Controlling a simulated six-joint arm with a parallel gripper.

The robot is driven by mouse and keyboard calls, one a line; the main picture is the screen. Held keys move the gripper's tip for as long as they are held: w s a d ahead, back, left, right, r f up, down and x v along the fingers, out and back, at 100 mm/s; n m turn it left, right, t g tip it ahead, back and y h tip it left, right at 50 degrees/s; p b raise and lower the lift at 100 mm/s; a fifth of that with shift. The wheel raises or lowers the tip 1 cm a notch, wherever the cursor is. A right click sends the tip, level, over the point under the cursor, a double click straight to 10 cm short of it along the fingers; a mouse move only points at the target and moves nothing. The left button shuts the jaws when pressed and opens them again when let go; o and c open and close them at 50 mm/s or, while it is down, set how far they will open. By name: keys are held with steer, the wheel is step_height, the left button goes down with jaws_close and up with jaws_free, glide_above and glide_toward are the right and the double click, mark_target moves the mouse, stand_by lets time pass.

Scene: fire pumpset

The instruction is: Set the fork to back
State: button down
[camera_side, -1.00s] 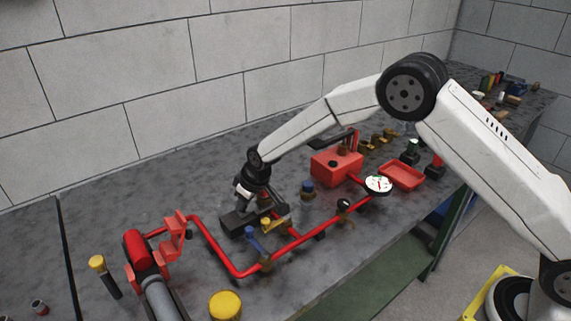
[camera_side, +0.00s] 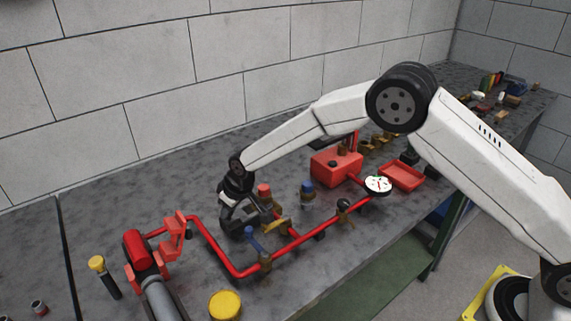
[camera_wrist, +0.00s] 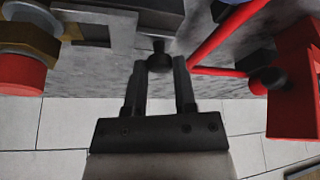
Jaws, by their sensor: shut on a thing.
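My gripper (camera_side: 236,204) is low over a dark grey metal block (camera_side: 232,228) beside the red pipe. In the wrist view its two fingers (camera_wrist: 160,88) stand either side of a small dark knob (camera_wrist: 159,56) and are shut on it. The knob sits at the edge of a grey metal part (camera_wrist: 105,22); I take this to be the fork, though its full shape is hidden. In the side view the gripper covers the knob.
A red-capped brass fitting (camera_side: 264,191) stands close right of my gripper. The red pipe (camera_side: 215,245), a blue-handled valve (camera_side: 254,238) and a blue-capped fitting (camera_side: 307,190) are near. A red box (camera_side: 336,167) and gauge (camera_side: 378,184) lie farther right. Bare bench is behind.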

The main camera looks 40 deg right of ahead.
steer(key=shift+c, duration=2.1)
jaws_free()
steer(key=shift+a, duration=0.25)
steer(key=shift+d+r, duration=0.1)
steer(key=shift+r, duration=0.05)
steer(key=v, duration=0.7)
steer(key=shift+s+r, duration=0.2)
steer(key=s+d+m, duration=0.2)
steer(key=s+d, duration=0.8)
steer(key=s, duration=0.3)
steer(key=s+d+r+m+g+h, duration=0.1)
steer(key=s+d+m, duration=0.1)
steer(key=s+d, duration=0.8)
steer(key=s, duration=0.4)
steer(key=shift+s+r+h, duration=0.25)
steer(key=shift+r+h, duration=0.05)
